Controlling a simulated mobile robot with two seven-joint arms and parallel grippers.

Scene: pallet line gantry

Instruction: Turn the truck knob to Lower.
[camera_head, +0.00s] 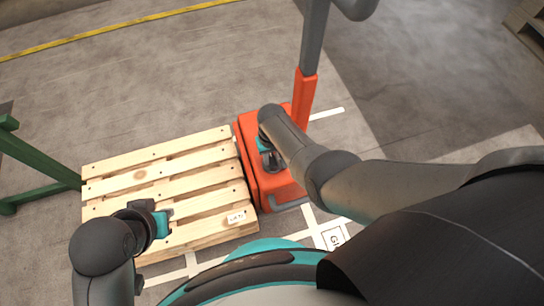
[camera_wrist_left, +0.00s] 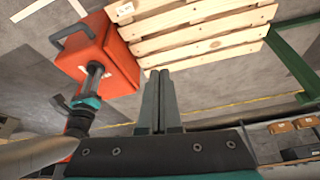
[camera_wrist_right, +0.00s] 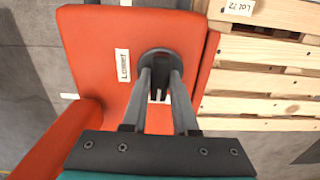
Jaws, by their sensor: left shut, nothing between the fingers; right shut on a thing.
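The orange pallet truck (camera_head: 248,135) stands beside the pallet, with its round dark knob (camera_wrist_right: 160,60) on top of its body. My right gripper (camera_wrist_right: 160,88) is shut on the knob from above; in the head view the gripper (camera_head: 270,155) is partly covered by my arm. A white label (camera_wrist_right: 122,65) that seems to read "Lower" is left of the knob in the right wrist view. The knob's pointer direction cannot be told, as the fingers cover it. My left gripper (camera_head: 162,222) is shut and empty above the near part of the pallet.
The wooden pallet (camera_head: 150,175) lies left of the truck and carries a lot tag (camera_head: 236,218). The truck's upright handle (camera_head: 304,95) rises behind it. A green frame (camera_head: 40,165) stands at the left. The floor behind is clear, with a yellow line (camera_head: 110,30).

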